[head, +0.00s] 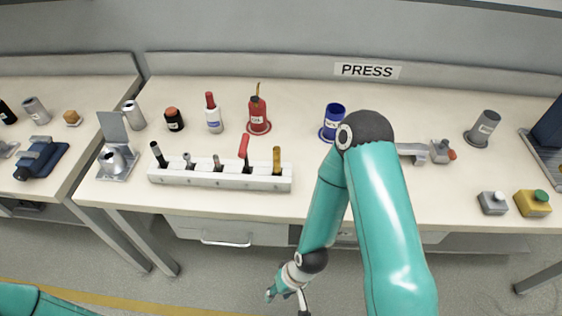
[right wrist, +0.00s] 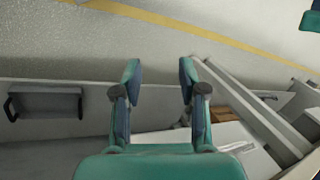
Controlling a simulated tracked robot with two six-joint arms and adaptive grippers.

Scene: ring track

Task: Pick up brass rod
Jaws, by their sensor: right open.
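The brass rod (head: 277,158) stands upright in the right end of a white slotted rack (head: 220,179) on the bench. It is a short golden cylinder. Its lower end is hidden in the rack. My right gripper (head: 286,296) is below and in front of the bench's front edge, well apart from the rod. In the right wrist view its two fingers (right wrist: 158,80) are spread with nothing between them. The rod does not show in that view. My left gripper is out of view; only a piece of my left arm shows at the lower left.
A red-handled tool (head: 244,148) stands beside the rod, with more tools to its left. A red oil can (head: 258,115) and a blue cup (head: 333,120) are behind. A drawer handle (head: 226,241) sits under the bench edge. The bench top in front of the rack is clear.

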